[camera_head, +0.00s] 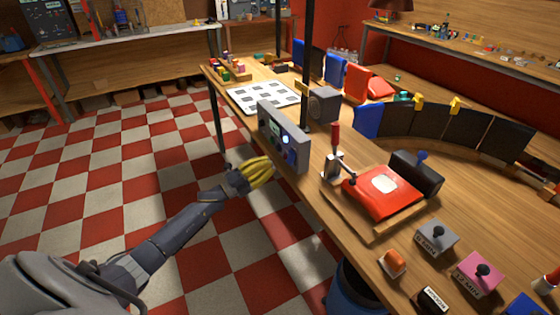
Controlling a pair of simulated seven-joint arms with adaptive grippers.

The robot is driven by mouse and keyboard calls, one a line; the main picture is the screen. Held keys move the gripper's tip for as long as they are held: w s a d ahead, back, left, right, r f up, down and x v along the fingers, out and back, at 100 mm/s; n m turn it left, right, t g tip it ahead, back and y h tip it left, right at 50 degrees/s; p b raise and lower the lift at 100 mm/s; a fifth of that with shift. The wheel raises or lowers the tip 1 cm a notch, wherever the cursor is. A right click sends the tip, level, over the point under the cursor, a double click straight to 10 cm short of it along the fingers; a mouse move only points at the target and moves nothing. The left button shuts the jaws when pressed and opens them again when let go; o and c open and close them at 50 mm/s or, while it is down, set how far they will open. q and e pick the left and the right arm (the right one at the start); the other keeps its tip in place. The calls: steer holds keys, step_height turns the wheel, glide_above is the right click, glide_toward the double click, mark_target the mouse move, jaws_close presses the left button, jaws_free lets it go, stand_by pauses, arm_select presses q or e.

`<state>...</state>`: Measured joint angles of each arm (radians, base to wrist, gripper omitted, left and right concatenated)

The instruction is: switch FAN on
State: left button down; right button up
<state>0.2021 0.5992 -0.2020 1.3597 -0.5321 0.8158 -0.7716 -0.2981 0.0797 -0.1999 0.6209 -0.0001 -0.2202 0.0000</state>
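My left gripper (259,171), with yellow fingers, is over the checkered floor just off the table's near edge, left of and below a grey control panel (284,138). Its fingers lie close together, but I cannot tell whether they are open or shut. I see nothing clearly held in them. The panel stands upright at the table edge and has a lit round spot and small dials. A dark box with a round face (323,104), possibly the ducted rotor, stands behind it. No label reading FAN can be made out. My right gripper is not in view.
A dark post rises behind the panel. Floor at left is clear.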

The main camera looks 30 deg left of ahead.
arm_select(q)
steer(key=shift+s+a, duration=0.85)
steer(key=shift+s, duration=0.25)
steer(key=shift+s+a, duration=0.8)
steer(key=shift+s, duration=0.3)
